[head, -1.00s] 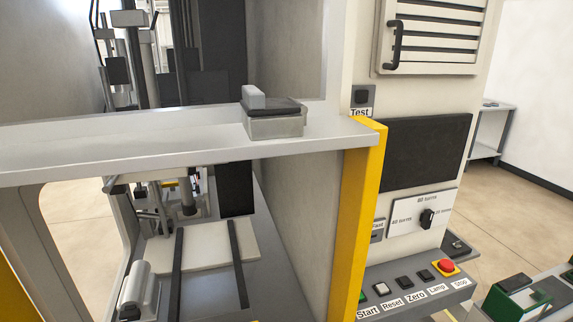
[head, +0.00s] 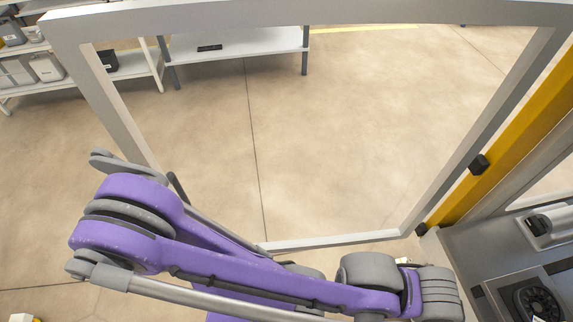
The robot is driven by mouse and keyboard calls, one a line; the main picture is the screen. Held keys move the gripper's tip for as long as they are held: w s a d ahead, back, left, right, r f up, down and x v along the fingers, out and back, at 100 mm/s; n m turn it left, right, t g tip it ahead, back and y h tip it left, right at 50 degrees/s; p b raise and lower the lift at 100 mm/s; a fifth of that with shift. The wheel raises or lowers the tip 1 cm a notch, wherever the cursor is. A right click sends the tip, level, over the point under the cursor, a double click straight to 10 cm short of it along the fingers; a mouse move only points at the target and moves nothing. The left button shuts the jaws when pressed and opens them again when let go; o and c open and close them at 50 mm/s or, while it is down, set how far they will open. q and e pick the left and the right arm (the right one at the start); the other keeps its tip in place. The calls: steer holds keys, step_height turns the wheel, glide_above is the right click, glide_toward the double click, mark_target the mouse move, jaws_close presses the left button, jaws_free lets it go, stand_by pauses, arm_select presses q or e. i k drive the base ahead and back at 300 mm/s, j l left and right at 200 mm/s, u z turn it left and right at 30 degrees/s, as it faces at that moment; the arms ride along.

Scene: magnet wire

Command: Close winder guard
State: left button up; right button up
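The winder guard (head: 335,240) is a large grey frame with a see-through middle. It stands swung open, out over the floor, and joins a yellow post (head: 520,122) on the right at black hinges (head: 480,164). A dark handle-like bar (head: 178,188) shows by the guard's left side, partly behind my arm. One of my purple arms crosses in front of the guard's lower left part; I cannot tell if it touches the guard. No fingertips of either gripper can be made out.
The grey machine bed (head: 465,245) with a black round part (head: 535,303) lies at lower right. A white bench (head: 240,42) and a shelf with boxes (head: 47,67) stand far back. Open floor (head: 320,130) shows through the guard.

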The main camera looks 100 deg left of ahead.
mark_target(70, 32)
steer(key=k+j, duration=0.1)
steer(key=k, duration=0.4)
steer(key=k+j+z, duration=0.1)
steer(key=k, duration=0.4)
